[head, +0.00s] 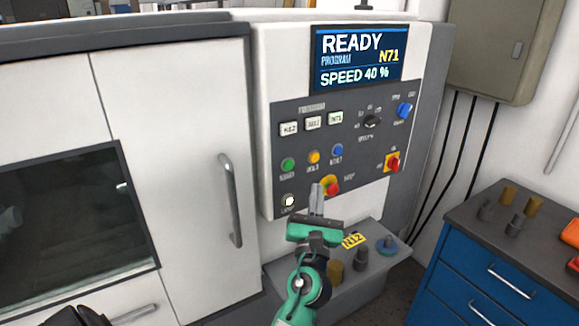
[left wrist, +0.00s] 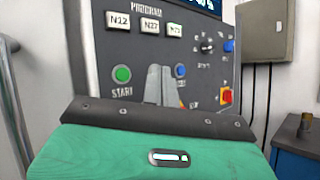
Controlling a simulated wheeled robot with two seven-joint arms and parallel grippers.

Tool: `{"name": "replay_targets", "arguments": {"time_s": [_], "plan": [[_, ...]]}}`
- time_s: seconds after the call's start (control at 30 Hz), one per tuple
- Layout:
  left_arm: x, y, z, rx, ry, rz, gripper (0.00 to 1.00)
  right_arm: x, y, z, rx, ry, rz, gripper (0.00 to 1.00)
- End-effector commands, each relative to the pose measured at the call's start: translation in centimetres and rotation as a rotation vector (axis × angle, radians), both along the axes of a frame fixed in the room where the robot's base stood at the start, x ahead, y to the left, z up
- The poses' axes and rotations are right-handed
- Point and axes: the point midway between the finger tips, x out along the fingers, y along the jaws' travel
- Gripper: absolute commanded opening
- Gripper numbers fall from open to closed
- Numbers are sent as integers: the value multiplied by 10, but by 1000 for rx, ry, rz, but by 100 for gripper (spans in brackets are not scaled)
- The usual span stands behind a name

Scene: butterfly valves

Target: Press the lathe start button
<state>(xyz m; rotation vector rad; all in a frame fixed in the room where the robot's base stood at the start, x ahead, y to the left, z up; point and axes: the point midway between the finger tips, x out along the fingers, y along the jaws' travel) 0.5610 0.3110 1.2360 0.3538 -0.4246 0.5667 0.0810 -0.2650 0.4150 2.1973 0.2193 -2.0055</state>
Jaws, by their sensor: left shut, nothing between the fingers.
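The green start button (head: 288,164) sits at the left of the lathe's dark control panel (head: 375,150), with a yellow and a blue button to its right. It also shows in the left wrist view (left wrist: 122,74), left of the fingers. My left gripper (head: 317,190) is shut and empty, pointing up in front of the panel's lower part, below and right of the start button. Its fingers (left wrist: 160,85) overlap the middle button in the wrist view. The screen (head: 358,58) reads READY, program N71, speed 40 %. My right gripper is not in view.
A red stop knob (head: 332,188) is close beside the fingertips. Program buttons (head: 313,122), a black dial (head: 372,121) and a red-yellow switch (head: 393,162) share the panel. A blue cabinet (head: 490,270) stands right.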

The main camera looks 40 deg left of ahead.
Motion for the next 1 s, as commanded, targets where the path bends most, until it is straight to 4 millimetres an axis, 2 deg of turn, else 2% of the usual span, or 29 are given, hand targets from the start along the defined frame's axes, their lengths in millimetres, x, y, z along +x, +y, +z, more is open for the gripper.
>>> {"name": "replay_targets", "arguments": {"time_s": [0.17, 0.6, 0.8, 1.0], "plan": [[5, 12, 1, 0, -1, 1, 0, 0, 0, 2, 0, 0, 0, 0], [28, 67, 1, 1, -1, 0, 0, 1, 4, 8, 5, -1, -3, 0], [32, 78, 1, -1, 0, 0, 0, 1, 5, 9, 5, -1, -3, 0], [33, 81, 0, -2, -1, -1, 0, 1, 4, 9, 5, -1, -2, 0]]}}
